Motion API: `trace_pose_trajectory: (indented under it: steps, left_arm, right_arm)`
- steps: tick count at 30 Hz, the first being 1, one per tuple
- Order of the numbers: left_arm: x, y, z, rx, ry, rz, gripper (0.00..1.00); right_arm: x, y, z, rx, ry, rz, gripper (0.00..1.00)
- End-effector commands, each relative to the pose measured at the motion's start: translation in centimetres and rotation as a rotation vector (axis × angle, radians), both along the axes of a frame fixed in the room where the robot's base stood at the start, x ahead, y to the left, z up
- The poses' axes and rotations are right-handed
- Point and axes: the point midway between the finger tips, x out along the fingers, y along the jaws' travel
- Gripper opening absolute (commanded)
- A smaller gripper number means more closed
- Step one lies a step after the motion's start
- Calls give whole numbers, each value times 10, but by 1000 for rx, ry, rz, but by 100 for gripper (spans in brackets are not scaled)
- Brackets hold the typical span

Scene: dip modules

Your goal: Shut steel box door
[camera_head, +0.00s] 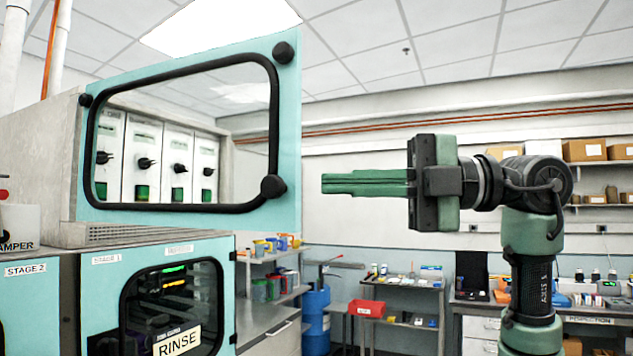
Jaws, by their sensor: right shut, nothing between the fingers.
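The steel box (50,130) stands at the upper left on top of a row of teal-fronted units. Its door (292,130) is a teal panel with a large black-framed window and round black knobs. The door stands open: its right side looks nearer to me and reaches past the box's right edge. Through the window several white modules (147,150) with black knobs and green lower parts show. My right gripper (324,184) points left, its green fingers shut and empty. In the picture it is right of the door's right edge, with a small gap. My left gripper is not in view.
Below the box is a unit with a dark window and a RINSE label (177,341). A shelf with jars (268,287), a blue drum (315,318) and a cart with a red bin (366,308) stand further back. The space around my right gripper looks clear.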

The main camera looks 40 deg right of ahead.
Motion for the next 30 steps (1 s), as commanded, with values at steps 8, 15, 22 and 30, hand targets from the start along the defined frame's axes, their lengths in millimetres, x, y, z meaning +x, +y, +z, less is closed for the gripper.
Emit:
trace_pose_trajectory:
  steps: [8, 15, 22, 30]
  left_arm:
    - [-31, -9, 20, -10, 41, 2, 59]
    - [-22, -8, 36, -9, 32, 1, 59]
    - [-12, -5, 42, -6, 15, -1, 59]
    - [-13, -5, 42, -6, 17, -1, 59]
  right_arm:
    - [40, 46, 3, 1, 2, 8, 0]
    - [66, 44, 3, 8, 5, 2, 0]
    - [74, 27, 1, 3, 2, 3, 0]
    - [75, 26, 0, 1, 1, 3, 0]
